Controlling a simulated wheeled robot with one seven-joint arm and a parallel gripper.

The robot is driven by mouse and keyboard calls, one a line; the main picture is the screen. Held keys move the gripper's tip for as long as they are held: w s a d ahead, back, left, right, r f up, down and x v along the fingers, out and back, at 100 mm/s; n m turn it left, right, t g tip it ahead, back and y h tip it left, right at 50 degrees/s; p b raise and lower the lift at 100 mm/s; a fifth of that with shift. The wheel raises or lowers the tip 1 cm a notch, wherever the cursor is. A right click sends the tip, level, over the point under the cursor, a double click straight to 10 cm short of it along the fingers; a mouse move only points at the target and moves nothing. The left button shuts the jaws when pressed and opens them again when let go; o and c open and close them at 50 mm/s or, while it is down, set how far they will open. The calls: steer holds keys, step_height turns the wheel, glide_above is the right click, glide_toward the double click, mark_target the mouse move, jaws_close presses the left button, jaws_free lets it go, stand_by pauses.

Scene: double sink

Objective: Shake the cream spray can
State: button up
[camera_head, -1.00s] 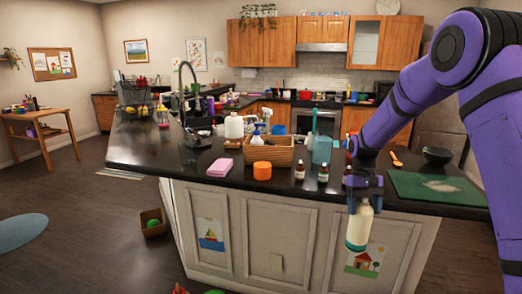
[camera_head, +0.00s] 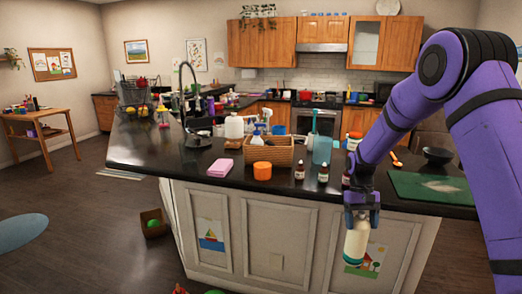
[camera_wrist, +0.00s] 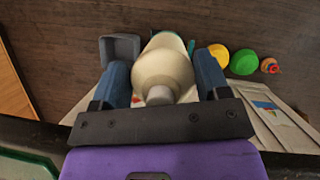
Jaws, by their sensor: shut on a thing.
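The cream spray can (camera_head: 356,245) is a pale cream bottle shape with a green band near its lower end. My gripper (camera_head: 361,212) is shut on its upper part and holds it in the air in front of the island's cabinet face, almost upright with a slight tilt. In the wrist view the can (camera_wrist: 163,68) sits between the two blue fingers of my gripper (camera_wrist: 165,85), its narrow grey-white top toward the palm. The can's upper end is hidden by the gripper in the head view.
The dark island counter (camera_head: 225,170) is just behind the can. Toys and a box lie on the floor. Air in front of the island is free.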

step_height(320, 180, up, 14)
steer(key=f, duration=0.1)
step_height(320, 180, down, 13)
steer(key=shift+f, duration=0.1)
step_height(320, 180, up, 14)
step_height(320, 180, down, 14)
steer(key=shift+r, duration=0.25)
steer(key=shift+w+r, duration=0.1)
steer(key=shift+r, duration=0.2)
step_height(320, 180, up, 13)
steer(key=shift+f, duration=6.8)
